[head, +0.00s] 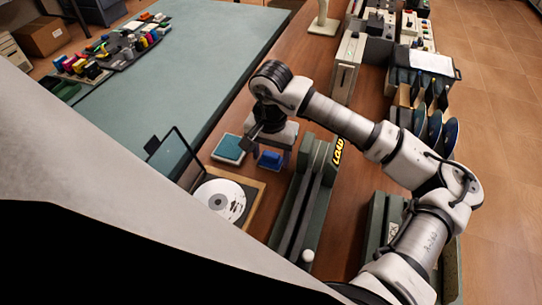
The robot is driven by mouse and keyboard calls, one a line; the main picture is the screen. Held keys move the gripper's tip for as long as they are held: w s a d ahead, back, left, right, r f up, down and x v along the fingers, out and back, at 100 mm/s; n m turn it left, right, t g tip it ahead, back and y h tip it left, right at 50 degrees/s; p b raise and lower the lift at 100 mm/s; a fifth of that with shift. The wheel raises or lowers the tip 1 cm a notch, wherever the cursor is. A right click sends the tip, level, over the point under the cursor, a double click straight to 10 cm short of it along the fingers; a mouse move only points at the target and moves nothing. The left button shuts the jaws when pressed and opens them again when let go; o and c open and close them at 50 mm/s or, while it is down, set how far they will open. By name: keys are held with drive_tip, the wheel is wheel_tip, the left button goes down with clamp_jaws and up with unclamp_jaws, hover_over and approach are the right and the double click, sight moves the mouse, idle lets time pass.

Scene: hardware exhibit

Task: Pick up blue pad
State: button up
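A small bright blue block-like pad (269,161) sits on the brown wooden table, with its top partly hidden by my gripper. Left of it lies a flat square teal-blue pad (229,148) with a light edge. My gripper (272,153) points down over the bright blue pad. Its fingers show apart, one toward the left and one at the right of the pad. Whether they touch it cannot be told. The bright blue pad appears to rest on the table.
A disc on a wooden board (219,200) and an upright dark glass panel (172,154) stand close at left. A green rail stand marked LOAD (306,200) stands right of my gripper. Racked discs (433,130) are further right. The green mat (190,70) is mostly bare.

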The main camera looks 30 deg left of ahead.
drive_tip(key=c, duration=0.7)
drive_tip(key=shift+o, duration=0.2)
wheel_tip(320, 180, up, 20)
drive_tip(key=b, duration=0.2)
drive_tip(key=o, duration=0.5)
drive_tip(key=c, duration=0.4)
drive_tip(key=shift+f, duration=0.1)
